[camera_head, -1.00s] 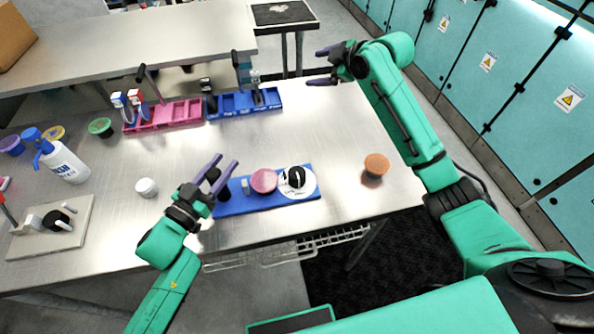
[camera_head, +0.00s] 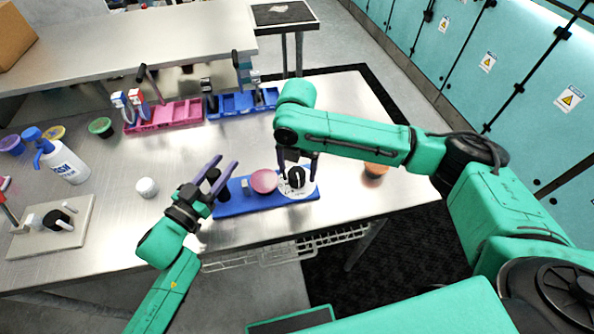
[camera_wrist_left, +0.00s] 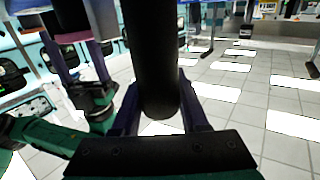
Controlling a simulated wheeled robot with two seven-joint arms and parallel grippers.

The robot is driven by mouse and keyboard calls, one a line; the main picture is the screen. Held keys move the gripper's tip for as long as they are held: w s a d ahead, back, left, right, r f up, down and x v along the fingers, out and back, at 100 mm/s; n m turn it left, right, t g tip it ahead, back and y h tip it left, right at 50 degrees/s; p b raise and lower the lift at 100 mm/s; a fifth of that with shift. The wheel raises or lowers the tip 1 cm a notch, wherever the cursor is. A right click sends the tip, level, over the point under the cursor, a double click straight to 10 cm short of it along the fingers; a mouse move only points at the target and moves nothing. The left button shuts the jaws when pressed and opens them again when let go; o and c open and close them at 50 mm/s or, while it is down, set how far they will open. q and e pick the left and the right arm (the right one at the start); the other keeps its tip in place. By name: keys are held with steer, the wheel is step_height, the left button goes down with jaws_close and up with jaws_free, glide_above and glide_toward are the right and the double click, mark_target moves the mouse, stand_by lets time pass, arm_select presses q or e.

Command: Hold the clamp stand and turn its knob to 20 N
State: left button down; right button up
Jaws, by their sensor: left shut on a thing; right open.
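The clamp stand has a blue base (camera_head: 235,206) on the steel table, with a pink disc (camera_head: 264,181) in its middle and a black knob (camera_head: 296,178) on a white dial (camera_head: 304,192) at its right end. The dial marks are too small to read. My left gripper (camera_head: 223,168) is shut on the black post at the stand's left end; the post (camera_wrist_left: 155,60) stands between the fingers in the left wrist view. My right gripper (camera_head: 298,165) is open, pointing down just above the knob, its fingers on either side. Whether they touch it is unclear.
An orange-topped tub (camera_head: 376,170) stands right of the stand, partly behind my right arm. A white jar (camera_head: 147,187) and a pump bottle (camera_head: 64,162) are at left. Pink (camera_head: 172,117) and blue (camera_head: 235,105) trays stand behind.

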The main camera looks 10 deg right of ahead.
steer(key=shift+f, duration=0.7)
jaws_close()
